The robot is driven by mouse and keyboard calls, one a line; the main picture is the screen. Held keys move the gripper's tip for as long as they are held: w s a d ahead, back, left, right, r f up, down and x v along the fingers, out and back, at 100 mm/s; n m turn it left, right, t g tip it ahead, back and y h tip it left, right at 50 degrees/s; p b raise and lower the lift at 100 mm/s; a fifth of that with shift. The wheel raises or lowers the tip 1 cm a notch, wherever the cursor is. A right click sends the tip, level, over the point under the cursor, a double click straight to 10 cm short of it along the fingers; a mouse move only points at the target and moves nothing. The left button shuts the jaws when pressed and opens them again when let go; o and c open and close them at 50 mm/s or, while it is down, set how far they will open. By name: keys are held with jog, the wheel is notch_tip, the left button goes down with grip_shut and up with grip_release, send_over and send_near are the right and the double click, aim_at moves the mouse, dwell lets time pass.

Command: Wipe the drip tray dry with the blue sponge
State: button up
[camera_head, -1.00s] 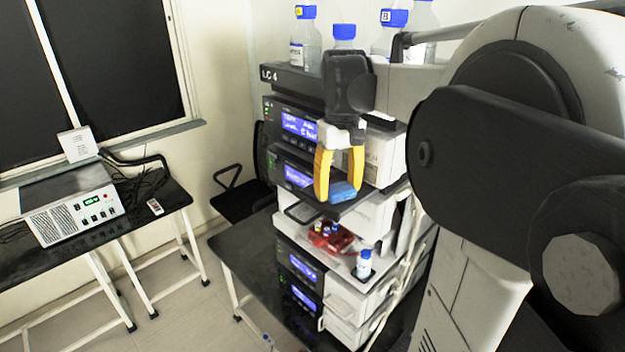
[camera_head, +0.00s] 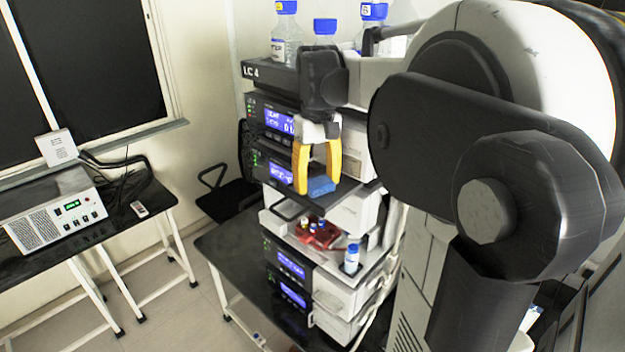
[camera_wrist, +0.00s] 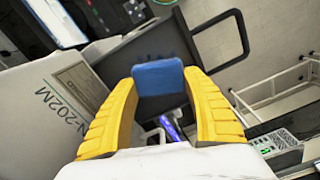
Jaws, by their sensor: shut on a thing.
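The blue sponge (camera_head: 321,186) is at the yellow fingertips of my gripper (camera_head: 317,182). In the wrist view the sponge (camera_wrist: 158,77) sits between the finger ends of my gripper (camera_wrist: 160,92), which is shut on it. A dark flat tray (camera_head: 350,206), which looks like the drip tray, juts from the stack just below the sponge. In the wrist view the tray (camera_wrist: 125,52) lies beyond the sponge. I cannot tell whether the sponge touches it.
Blue-capped bottles (camera_head: 287,35) stand on top of the instrument stack (camera_head: 270,77). Below the tray are red racked items (camera_head: 318,236) and a small blue-capped bottle (camera_head: 352,259). A power unit (camera_head: 60,222) stands on the left bench.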

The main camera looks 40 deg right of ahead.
jog(key=shift+s+f, duration=0.1)
jog(key=shift+s, duration=0.8)
jog(key=shift+w, duration=1.15)
jog(key=shift+s, duration=1.2)
jog(key=shift+c, duration=0.9)
jog(key=shift+w, duration=1.45)
jog(key=shift+s, duration=1.4)
jog(key=shift+w+f, duration=0.1)
jog(key=shift+w, duration=1.1)
jog(key=shift+s, duration=0.1)
jog(key=shift+s, duration=0.1)
